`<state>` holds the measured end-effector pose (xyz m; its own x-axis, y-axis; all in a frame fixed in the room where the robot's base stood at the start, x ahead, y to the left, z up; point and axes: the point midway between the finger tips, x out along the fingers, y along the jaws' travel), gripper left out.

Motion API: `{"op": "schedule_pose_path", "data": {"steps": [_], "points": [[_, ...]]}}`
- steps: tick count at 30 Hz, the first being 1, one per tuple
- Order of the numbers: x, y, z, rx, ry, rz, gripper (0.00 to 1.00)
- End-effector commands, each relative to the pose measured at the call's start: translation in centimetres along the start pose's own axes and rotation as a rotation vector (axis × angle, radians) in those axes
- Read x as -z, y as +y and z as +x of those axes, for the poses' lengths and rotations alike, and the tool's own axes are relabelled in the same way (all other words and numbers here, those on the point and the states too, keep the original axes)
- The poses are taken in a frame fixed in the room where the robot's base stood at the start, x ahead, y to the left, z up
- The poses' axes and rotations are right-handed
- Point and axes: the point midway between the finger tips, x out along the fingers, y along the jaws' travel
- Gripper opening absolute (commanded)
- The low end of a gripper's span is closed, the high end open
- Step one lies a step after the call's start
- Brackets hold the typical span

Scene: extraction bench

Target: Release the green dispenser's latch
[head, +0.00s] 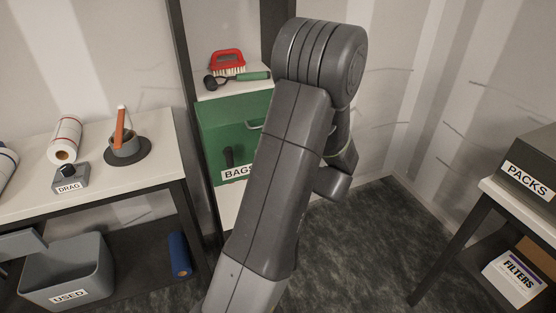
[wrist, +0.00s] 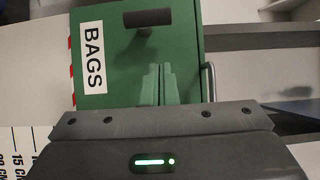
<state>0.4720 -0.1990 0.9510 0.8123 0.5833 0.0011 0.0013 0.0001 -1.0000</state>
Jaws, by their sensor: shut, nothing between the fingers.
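The green dispenser (head: 216,119), labelled BAGS, stands on a shelf, partly hidden behind my arm in the head view. Its green front (wrist: 115,50) fills much of the wrist view, turned sideways. A black lever (head: 229,156) sticks out of the front above the label; it also shows in the wrist view (wrist: 150,19). A thin metal handle (wrist: 210,82) is at the front's right edge in the wrist view. My gripper (wrist: 160,70) is shut and empty before the green front, apart from the lever. I cannot tell whether it touches the front. My arm hides it in the head view.
A red brush (head: 228,62) and a green-handled tool (head: 252,77) lie on the shelf above the dispenser. A dark shelf post (head: 187,65) stands to its left. A white table (head: 100,185) is at left, a PACKS box (head: 529,168) at right.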

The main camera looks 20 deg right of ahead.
Motion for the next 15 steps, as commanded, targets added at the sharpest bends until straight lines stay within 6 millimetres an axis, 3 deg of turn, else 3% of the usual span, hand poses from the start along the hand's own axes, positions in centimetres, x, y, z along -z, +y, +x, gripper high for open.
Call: {"op": "schedule_pose_path", "data": {"steps": [3, 6, 15], "points": [[-0.2, -0.1, 2.3, -0.001, -0.004, 0.003, 0.0], [-1.5, -0.1, 3.3, -0.001, -0.002, 0.004, 0.0], [-2.9, 0.0, 4.6, -0.001, -0.001, 0.001, 0.0]]}}
